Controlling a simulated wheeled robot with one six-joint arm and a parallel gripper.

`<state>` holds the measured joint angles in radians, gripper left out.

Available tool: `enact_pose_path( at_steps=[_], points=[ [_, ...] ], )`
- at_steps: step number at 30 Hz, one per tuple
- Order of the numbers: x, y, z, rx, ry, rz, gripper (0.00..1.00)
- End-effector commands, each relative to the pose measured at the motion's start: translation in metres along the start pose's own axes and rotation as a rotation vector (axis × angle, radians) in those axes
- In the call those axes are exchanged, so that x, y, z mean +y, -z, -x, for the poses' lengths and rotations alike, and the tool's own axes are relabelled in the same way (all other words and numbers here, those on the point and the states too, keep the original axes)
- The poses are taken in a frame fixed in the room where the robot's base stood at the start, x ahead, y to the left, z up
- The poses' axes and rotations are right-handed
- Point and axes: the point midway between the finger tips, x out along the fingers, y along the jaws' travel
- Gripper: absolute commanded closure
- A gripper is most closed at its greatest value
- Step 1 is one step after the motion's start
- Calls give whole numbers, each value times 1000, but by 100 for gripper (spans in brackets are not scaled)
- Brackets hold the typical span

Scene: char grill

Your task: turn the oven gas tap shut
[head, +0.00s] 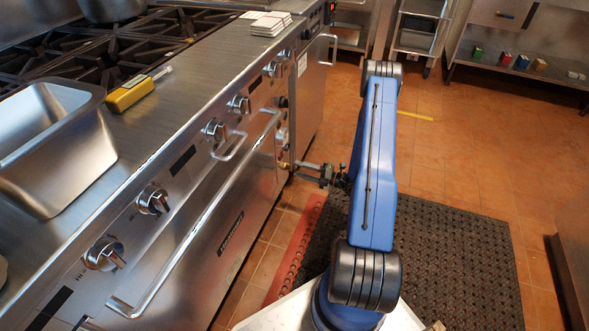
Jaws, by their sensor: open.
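A small yellow piece (284,165), which looks like the gas tap's handle, shows low at the far end of the oven front (235,225). Its exact turn is too small to tell. My gripper (299,168) is open, at the end of my blue arm, and points left toward the yellow piece. Its fingertips are very close to the piece. I cannot tell whether they touch it or stand around it.
Several control knobs (154,200) and a long bar handle (190,240) stick out from the range front. A steel pan (75,165), a yellow handheld device (130,93) and white cards (266,23) lie on top. A black mat (450,240) covers floor at right.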

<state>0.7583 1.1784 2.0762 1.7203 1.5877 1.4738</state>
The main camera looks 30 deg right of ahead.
Motion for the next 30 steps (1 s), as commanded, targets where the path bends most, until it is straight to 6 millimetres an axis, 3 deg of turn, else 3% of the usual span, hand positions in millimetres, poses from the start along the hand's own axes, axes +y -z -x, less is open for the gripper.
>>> enact_pose_path(
  at_steps=[18, 24, 30],
  points=[
    [0, 0, 107, -4, 1, -1, 53],
    [0, 0, 126, -2, 1, -1, 53],
    [0, 0, 132, -1, 1, -1, 53]
  ],
)
